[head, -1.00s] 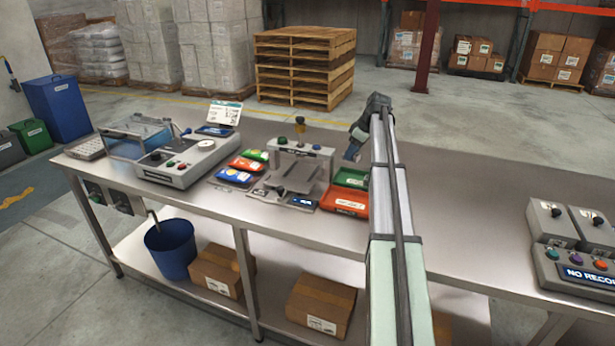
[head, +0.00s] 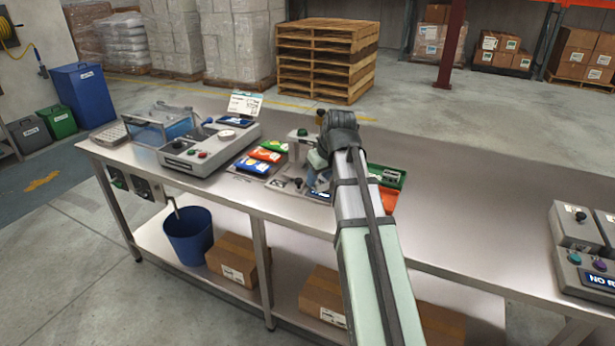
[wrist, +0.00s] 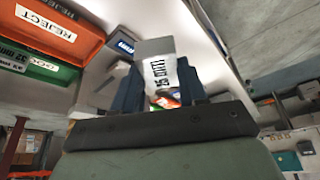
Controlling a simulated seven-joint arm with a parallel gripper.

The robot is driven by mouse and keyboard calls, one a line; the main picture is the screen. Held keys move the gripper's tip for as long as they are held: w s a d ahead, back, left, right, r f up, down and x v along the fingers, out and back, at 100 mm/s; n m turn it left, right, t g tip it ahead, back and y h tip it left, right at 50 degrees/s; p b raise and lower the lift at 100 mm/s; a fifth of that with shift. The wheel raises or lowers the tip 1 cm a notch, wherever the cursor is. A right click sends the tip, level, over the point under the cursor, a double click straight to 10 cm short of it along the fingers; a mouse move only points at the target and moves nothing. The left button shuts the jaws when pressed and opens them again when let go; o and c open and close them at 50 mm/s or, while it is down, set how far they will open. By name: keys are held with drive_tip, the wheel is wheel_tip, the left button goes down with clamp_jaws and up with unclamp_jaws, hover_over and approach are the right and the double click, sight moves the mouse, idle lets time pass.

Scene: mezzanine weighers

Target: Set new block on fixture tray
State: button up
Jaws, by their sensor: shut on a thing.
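The block (wrist: 155,60) is light grey with a black "mm" marking on a white face. In the wrist view my gripper (wrist: 160,88) is shut on it, a dark blue finger on either side. In the head view my gripper (head: 320,172) is at the grey fixture (head: 300,136), largely behind my arm, and the block cannot be made out. The fixture tray is mostly hidden by my arm there. In the wrist view a grey surface (wrist: 97,85) lies beyond the block; I cannot tell whether the block touches it.
Right of the fixture are a green tray (head: 402,172) holding a grey block and a red REJECT tray (wrist: 50,28). Left are coloured packets (head: 265,155) and a weighing machine (head: 190,160). The bench (head: 480,210) is clear to the right until a control box (head: 590,270).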

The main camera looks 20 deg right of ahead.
drive_tip(key=w+a, duration=0.2)
drive_tip(key=w, duration=0.2)
drive_tip(key=n+g+y, duration=0.1)
drive_tip(key=n+y, duration=0.1)
drive_tip(key=n, duration=0.4)
hover_over(305, 175)
drive_tip(key=d, duration=0.1)
drive_tip(key=shift+s+d+f, duration=0.1)
drive_tip(key=shift+s+f, duration=0.05)
drive_tip(key=shift+f, duration=1.4)
drive_tip(key=shift+s+a+f, duration=0.1)
drive_tip(key=shift+s+f, duration=0.05)
drive_tip(key=shift+f, duration=1.4)
drive_tip(key=shift+s+d+f, duration=0.1)
drive_tip(key=shift+s+f, duration=0.05)
drive_tip(key=shift+f, duration=1.4)
drive_tip(key=shift+f, duration=0.1)
drive_tip(key=o, duration=1.1)
drive_tip(key=v, duration=1.2)
drive_tip(key=shift+w+d, duration=0.1)
drive_tip(key=shift+w, duration=0.05)
